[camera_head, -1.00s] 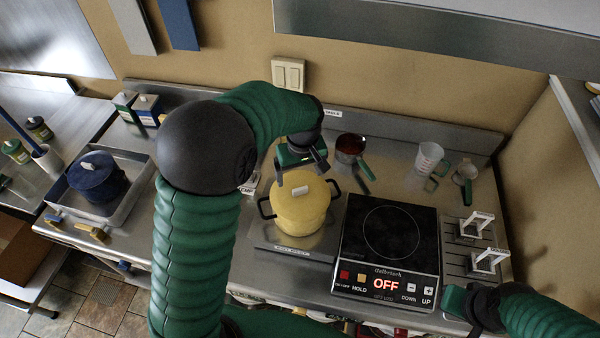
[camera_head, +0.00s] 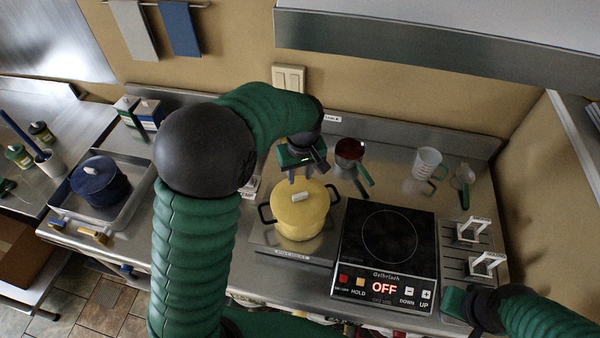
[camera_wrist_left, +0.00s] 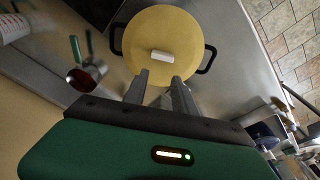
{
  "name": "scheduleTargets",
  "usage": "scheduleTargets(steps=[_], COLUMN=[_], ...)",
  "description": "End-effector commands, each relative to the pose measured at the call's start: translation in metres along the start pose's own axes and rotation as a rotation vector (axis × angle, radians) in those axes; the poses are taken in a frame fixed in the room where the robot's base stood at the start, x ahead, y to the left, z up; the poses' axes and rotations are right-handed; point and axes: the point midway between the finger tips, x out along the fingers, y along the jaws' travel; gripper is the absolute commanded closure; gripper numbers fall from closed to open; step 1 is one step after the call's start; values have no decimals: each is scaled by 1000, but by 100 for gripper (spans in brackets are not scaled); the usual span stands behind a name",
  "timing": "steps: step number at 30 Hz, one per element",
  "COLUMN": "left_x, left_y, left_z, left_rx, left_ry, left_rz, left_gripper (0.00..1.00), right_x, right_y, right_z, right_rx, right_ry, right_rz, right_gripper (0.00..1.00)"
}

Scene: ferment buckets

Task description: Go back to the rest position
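My left gripper (camera_head: 300,177) hangs above the far side of the yellow pot (camera_head: 303,222), near its white lid knob (camera_head: 299,197). In the left wrist view its two fingers (camera_wrist_left: 161,77) are apart with nothing between them, and the knob (camera_wrist_left: 162,57) lies just beyond their tips. The pot has its lid on and two black side handles. My right gripper (camera_head: 467,305) is at the lower right, by the right front corner of the cooktop. Its fingers cannot be made out.
The black induction cooktop (camera_head: 389,235) reads OFF, right of the pot. A red-filled saucepan (camera_head: 349,151), a measuring cup (camera_head: 427,161) and white-handled items (camera_head: 474,229) stand beyond and to its right. A blue pot (camera_head: 99,181) sits in a metal tray (camera_head: 138,194) at left.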

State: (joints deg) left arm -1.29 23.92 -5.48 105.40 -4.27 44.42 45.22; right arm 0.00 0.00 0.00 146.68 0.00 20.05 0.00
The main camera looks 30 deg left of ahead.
Motion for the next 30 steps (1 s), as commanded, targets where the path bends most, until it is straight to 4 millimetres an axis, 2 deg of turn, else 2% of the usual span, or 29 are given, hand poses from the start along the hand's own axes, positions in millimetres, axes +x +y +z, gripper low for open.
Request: scheduleTargets(steps=[1,6,7,30], left_x=[0,0,0,0], left_y=[0,0,0,0], left_z=[0,0,0,0], left_rx=[0,0,0,0], left_ry=[0,0,0,0], left_rz=[0,0,0,0], left_gripper=[76,98,100,100], right_x=[0,0,0,0], right_y=[0,0,0,0], right_z=[0,0,0,0], right_rx=[0,0,0,0], right_ry=[0,0,0,0], right_rz=[0,0,0,0], right_gripper=[100,100,100,100])
